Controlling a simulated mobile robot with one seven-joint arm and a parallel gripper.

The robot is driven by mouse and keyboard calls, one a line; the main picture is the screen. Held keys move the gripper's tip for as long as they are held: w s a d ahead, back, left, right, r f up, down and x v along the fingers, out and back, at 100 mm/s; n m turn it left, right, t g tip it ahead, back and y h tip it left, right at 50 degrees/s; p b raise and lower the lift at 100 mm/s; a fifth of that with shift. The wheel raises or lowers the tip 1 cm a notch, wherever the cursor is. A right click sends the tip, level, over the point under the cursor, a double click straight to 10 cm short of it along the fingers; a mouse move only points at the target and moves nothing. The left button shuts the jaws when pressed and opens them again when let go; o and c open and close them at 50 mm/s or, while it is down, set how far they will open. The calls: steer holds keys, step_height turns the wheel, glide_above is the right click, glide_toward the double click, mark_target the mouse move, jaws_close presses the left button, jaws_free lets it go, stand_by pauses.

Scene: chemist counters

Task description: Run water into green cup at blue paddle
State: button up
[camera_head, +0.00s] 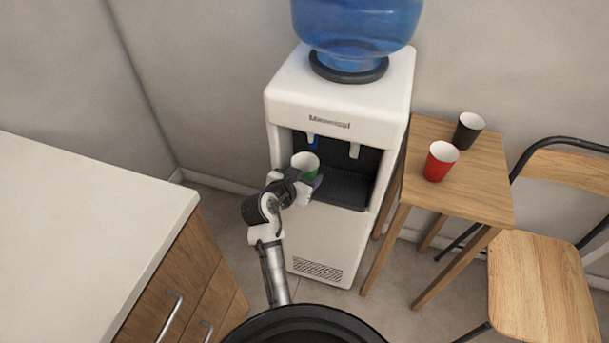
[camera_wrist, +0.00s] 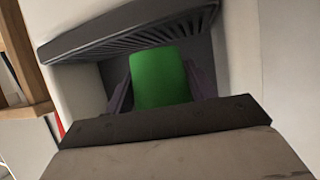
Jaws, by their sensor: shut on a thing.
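The green cup (camera_head: 308,166) has a white inside and is held in the left part of the white water dispenser's (camera_head: 325,122) bay. In the wrist view the cup (camera_wrist: 158,78) sits between the two fingers of my gripper (camera_wrist: 160,92). My gripper (camera_head: 316,184) is shut on the cup, its arm reaching in from below. The blue paddle (camera_head: 312,141) shows just above and behind the cup, on the left side of the bay. Whether the cup touches the paddle, and whether water runs, I cannot tell.
A white paddle (camera_head: 354,151) hangs on the bay's right side, above the dark drip tray (camera_head: 345,189). A wooden side table (camera_head: 470,180) at right bears a red cup (camera_head: 440,161) and a black cup (camera_head: 467,130). A chair (camera_head: 540,285) stands further right, a white counter (camera_head: 80,225) at left.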

steer(key=s+a, duration=0.3)
steer(key=s, duration=0.6)
steer(key=shift+s, duration=0.3)
stand_by(1.5)
